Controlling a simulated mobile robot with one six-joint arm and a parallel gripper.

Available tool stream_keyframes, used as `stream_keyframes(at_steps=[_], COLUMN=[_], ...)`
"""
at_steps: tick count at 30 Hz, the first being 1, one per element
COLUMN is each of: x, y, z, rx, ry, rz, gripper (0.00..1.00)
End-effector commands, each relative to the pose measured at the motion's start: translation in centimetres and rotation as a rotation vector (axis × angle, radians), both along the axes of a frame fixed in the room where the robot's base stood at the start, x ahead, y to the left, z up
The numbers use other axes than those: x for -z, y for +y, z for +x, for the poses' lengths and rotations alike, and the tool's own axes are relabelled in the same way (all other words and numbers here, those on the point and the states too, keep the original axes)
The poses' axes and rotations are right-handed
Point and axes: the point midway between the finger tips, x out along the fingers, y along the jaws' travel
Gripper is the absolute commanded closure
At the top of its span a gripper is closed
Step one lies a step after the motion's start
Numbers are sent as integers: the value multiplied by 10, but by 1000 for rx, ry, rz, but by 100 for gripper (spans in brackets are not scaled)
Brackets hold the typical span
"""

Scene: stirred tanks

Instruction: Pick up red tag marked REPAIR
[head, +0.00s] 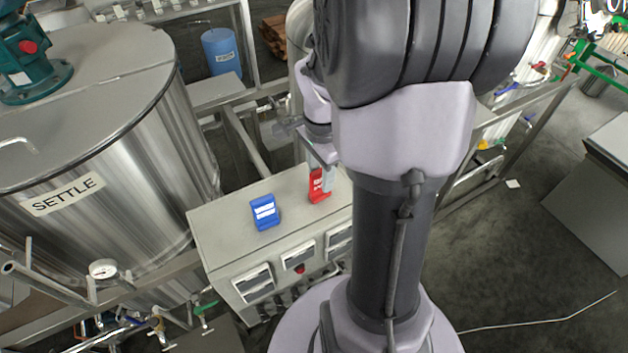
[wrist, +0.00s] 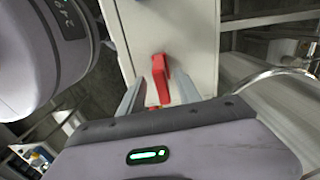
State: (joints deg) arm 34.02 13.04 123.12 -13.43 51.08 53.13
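The red tag (head: 317,186) stands on the top of a grey control cabinet (head: 215,225). It has white marks too small to read. In the wrist view the red tag (wrist: 161,78) shows between the two fingers of my gripper (wrist: 158,92). The fingers are apart, with gaps visible on both sides of the tag. In the head view my gripper (head: 326,172) points down at the tag, and one finger overlaps its right side. My arm hides part of the cabinet top.
A blue tag (head: 265,212) stands to the left of the red one on the same cabinet. A steel tank (head: 150,150) labelled SETTLE stands at left. Rails and pipes surround the cabinet. A blue drum (head: 221,52) is at the back. Cabinet top around the tags is otherwise clear.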

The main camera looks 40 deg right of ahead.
Motion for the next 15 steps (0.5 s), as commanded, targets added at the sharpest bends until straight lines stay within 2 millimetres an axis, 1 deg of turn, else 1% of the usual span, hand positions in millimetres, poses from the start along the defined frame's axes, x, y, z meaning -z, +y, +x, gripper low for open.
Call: stream_keyframes(at_steps=[1, 4, 6, 11, 14, 15], x=[9, 23, 26, 26, 26, 26], y=[0, 0, 0, 0, 0, 0], z=[-1, 0, 0, 0, 0, 0], rx=[0, 0, 0, 0, -1, -1], ry=[5, 2, 1, 0, 0, 0], rz=[3, 1, 1, 0, 0, 0], gripper=[60, 60, 60, 60, 78, 86])
